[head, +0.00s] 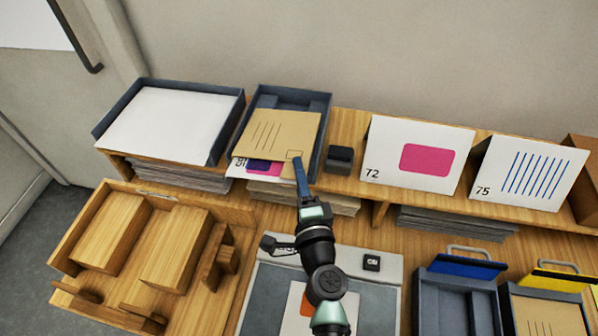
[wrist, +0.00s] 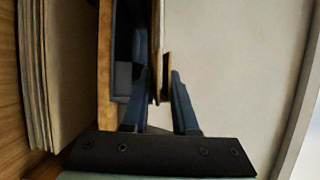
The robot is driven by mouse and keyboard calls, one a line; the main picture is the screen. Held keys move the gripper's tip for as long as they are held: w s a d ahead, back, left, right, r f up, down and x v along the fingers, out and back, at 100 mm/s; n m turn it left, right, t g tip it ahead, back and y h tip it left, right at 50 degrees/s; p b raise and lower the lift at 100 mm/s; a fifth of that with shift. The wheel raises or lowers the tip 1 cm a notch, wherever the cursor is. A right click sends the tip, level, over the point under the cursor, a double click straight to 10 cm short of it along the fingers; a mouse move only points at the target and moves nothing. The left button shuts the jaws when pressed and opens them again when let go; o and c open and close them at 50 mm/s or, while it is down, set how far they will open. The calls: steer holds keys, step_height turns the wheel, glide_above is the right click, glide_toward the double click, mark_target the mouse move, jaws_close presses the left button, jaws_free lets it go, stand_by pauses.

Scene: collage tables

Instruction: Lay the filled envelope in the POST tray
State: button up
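The brown envelope (head: 279,134) is over the dark blue-grey tray (head: 325,112) at the back, flat side facing up, its near edge overhanging the tray's front. A white card with a number (head: 240,168) and a pink and dark patch (head: 263,168) show below its near edge; I cannot tell whether they are inside it. My gripper (head: 298,164) is at the envelope's near right corner. In the wrist view the fingers (wrist: 160,84) close around the envelope's edge (wrist: 157,45), seen edge-on. I read no tray label.
A tray of white paper (head: 236,108) stands to the left and a small dark block (head: 340,159) to the right. Cards numbered 72 (head: 385,151) and 75 (head: 545,200) stand further right. Paper stacks (head: 180,176) fill the shelf below. A wooden box (head: 75,230) is front left.

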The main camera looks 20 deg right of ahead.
steer(key=o, duration=0.3)
steer(key=shift+b+v, duration=1.6)
steer(key=shift+v, duration=4.85)
